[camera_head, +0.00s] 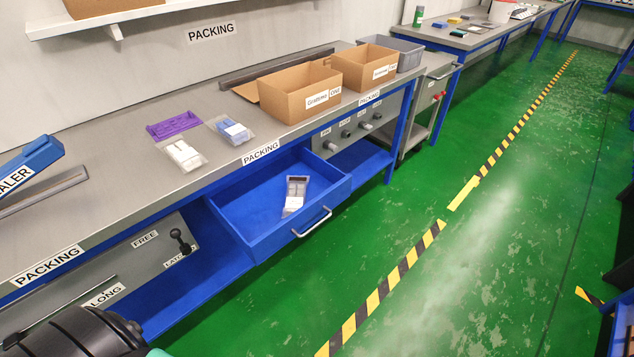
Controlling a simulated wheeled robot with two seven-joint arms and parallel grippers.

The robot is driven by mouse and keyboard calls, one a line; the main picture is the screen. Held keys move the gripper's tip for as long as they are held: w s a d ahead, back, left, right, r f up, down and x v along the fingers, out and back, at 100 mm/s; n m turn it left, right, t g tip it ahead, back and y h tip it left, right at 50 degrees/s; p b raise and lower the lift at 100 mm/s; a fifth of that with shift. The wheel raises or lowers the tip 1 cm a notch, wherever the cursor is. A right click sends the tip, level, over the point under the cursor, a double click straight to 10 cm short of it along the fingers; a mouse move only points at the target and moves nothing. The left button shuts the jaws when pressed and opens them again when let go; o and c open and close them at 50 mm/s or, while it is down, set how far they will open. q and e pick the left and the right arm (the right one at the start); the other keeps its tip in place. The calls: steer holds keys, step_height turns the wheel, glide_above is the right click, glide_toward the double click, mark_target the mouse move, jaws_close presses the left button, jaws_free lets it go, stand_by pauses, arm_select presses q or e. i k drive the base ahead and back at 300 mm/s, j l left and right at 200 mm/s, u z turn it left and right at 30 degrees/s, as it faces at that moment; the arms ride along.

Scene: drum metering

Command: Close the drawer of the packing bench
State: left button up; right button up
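The blue drawer (262,238) of the packing bench (134,141) stands pulled out under the bench top. It has a silver bar handle (312,222) on its front. A small packaged grey and white item (295,194) lies inside the drawer. A dark rounded part of my own body shows at the bottom left corner. I cannot make out any gripper fingers, and neither gripper is seen at the drawer or its handle.
Bagged items (184,155) and a purple tray (173,125) lie nearer. A lever (181,242) sticks out left of the drawer. The green floor (480,270) in front is clear, with striped tape.

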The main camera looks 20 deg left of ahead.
mark_target(250, 205)
steer(key=j+u, duration=0.1)
steer(key=u, duration=0.6)
